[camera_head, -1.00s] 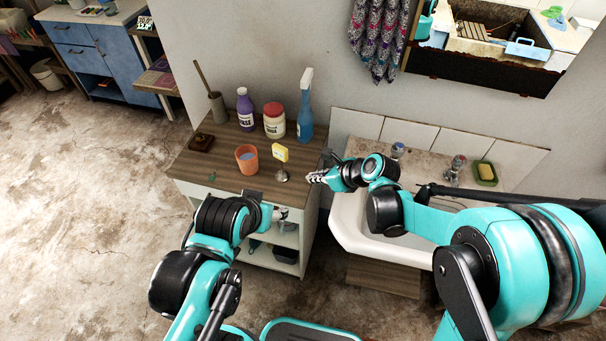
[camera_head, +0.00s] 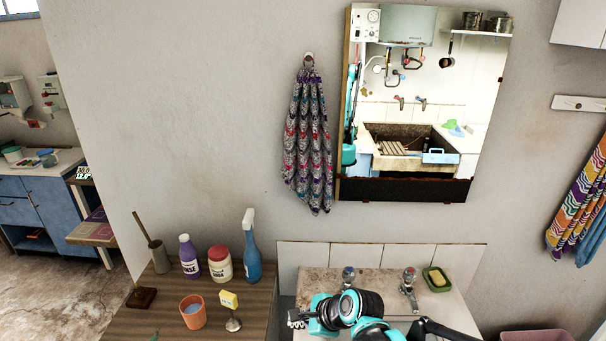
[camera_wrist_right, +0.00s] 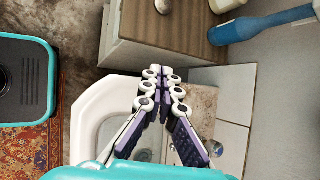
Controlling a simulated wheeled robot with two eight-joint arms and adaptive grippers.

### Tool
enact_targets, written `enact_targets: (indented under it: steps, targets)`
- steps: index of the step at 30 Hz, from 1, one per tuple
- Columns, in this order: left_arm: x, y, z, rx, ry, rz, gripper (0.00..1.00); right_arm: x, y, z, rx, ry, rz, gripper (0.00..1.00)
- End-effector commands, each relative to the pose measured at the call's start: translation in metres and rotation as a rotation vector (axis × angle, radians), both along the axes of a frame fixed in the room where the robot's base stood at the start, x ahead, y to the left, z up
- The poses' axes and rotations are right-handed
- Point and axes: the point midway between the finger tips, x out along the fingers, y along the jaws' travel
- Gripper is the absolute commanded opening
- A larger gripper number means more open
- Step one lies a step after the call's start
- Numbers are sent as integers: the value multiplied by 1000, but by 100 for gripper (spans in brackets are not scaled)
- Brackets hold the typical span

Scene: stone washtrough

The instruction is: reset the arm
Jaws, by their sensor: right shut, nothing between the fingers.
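My right gripper (camera_head: 296,318) shows at the bottom of the head view, above the left side of the washbasin and to the right of the wooden cabinet top (camera_head: 255,312). In the right wrist view the same gripper (camera_wrist_right: 161,72) has its fingertips together with nothing between them. It hangs over the white basin (camera_wrist_right: 92,108), beside the cabinet, and holds no object. My left gripper is outside both current views.
Taps (camera_head: 409,288) and a green soap dish (camera_head: 437,280) are behind the basin.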

Motion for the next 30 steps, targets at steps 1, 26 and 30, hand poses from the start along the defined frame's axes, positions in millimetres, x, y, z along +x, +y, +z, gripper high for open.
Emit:
enact_targets:
  steps: [1, 26, 30]
  targets:
    - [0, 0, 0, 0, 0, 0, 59, -12, -22, 10, -94, -77, 75, 0]
    - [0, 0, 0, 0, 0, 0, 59, -149, -203, 37, -1223, -541, 1227, 0]
    - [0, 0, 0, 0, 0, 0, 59, -149, -203, 37, -1221, -541, 1225, 0]
